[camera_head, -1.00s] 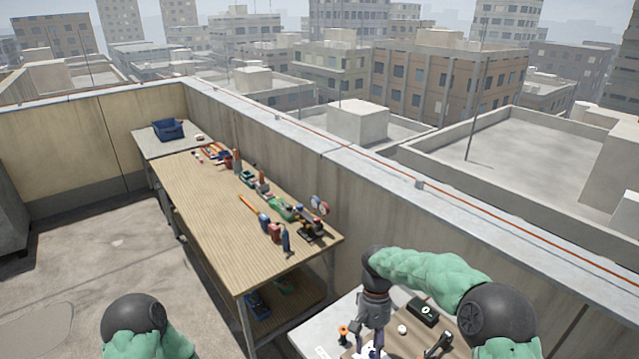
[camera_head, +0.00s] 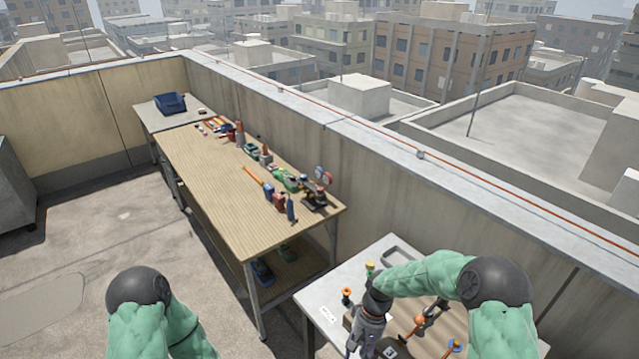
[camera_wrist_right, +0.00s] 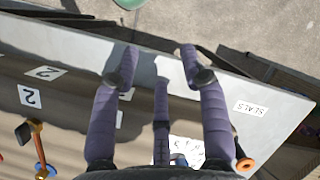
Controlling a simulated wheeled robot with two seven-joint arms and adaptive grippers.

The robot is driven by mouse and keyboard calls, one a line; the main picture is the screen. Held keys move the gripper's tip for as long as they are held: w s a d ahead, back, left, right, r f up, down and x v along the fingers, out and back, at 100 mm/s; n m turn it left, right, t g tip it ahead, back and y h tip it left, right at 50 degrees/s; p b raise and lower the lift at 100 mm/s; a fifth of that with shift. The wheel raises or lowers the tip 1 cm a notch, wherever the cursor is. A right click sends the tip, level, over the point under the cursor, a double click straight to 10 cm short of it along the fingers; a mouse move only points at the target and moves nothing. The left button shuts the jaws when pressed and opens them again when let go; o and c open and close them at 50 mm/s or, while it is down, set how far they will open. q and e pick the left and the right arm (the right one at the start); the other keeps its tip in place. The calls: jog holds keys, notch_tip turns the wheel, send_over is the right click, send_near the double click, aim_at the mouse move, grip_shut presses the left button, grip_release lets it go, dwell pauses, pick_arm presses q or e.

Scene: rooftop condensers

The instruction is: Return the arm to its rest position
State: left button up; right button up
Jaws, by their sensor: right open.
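My right arm, with green links and dark joints, reaches in over the small grey table (camera_head: 310,303) at the lower right of the head view. My right gripper (camera_head: 364,346) points down at the near side of this table, partly cut by the frame's bottom edge. In the right wrist view the gripper (camera_wrist_right: 158,62) has its purple-grey fingers spread apart with nothing between them. The tips hang over the table's pale edge (camera_wrist_right: 60,38). My left arm shows only as a dark and green link at the lower left; its gripper is out of view.
A white SEALS label (camera_wrist_right: 250,108) lies near the table edge. An orange-topped item (camera_head: 346,292) and a yellow-topped one (camera_head: 369,267) stand on the small table. A long wooden workbench (camera_head: 215,190) holds tools along its wall side. Open floor lies to the left.

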jog(key=s+a+f+m+t+y, duration=0.1)
jog(key=s+f+t, duration=0.1)
jog(key=s+f, duration=0.55)
jog(key=s+f+m+t+y, duration=0.15)
jog(key=s+f, duration=0.35)
jog(key=s, duration=0.5)
jog(key=shift+n+h, duration=0.45)
jog(key=shift+f+b, duration=2.45)
jog(key=shift+b, duration=0.2)
